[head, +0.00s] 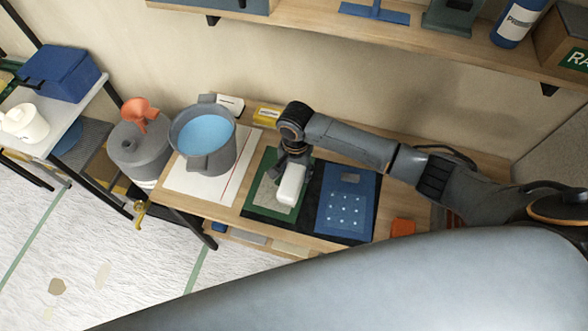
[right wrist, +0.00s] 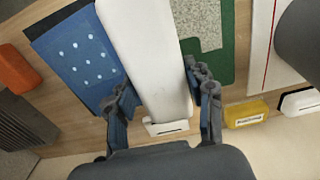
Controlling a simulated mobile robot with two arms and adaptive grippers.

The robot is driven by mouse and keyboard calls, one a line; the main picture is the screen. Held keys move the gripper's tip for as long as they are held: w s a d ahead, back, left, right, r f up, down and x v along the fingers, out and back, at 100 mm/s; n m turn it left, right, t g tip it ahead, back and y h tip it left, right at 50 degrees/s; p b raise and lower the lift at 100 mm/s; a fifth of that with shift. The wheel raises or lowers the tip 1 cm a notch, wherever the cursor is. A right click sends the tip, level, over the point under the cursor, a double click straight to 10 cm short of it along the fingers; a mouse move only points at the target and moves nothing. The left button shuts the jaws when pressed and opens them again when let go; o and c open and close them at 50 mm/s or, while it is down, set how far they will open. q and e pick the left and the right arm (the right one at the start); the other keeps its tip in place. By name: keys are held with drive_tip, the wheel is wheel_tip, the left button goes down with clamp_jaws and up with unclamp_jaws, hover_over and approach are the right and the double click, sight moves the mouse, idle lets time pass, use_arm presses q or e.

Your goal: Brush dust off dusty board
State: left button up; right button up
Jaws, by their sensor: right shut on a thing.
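The dusty board (head: 264,192) is a green-edged board with a speckled grey surface, lying flat on the wooden table. It shows partly in the right wrist view (right wrist: 198,22), where its green edge runs beside the white tool. My right gripper (head: 293,166) is shut on a white, block-like brush (head: 291,186) and holds it over the right part of the board. In the right wrist view the white brush (right wrist: 147,55) lies between both fingers of the gripper (right wrist: 160,85). I cannot tell whether it touches the board. Its underside is hidden. My left gripper is not in view.
A blue board with white dots (head: 345,208) lies right of the dusty board. A grey bucket with blue liquid (head: 205,135) stands left on a white sheet (head: 190,183). A yellow block (head: 266,117) is behind, an orange block (head: 403,227) at right. A shelf (head: 400,35) hangs above.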

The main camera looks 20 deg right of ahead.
sight(295, 179)
drive_tip(key=shift+r, duration=0.1)
drive_tip(key=shift+r+p, duration=0.1)
drive_tip(key=shift+p, duration=0.4)
wheel_tip(295, 179, down, 5)
drive_tip(key=shift+b, duration=1)
drive_tip(key=shift+a+f+b, duration=0.1)
drive_tip(key=shift+f+b, duration=0.25)
drive_tip(key=shift+f, duration=0.55)
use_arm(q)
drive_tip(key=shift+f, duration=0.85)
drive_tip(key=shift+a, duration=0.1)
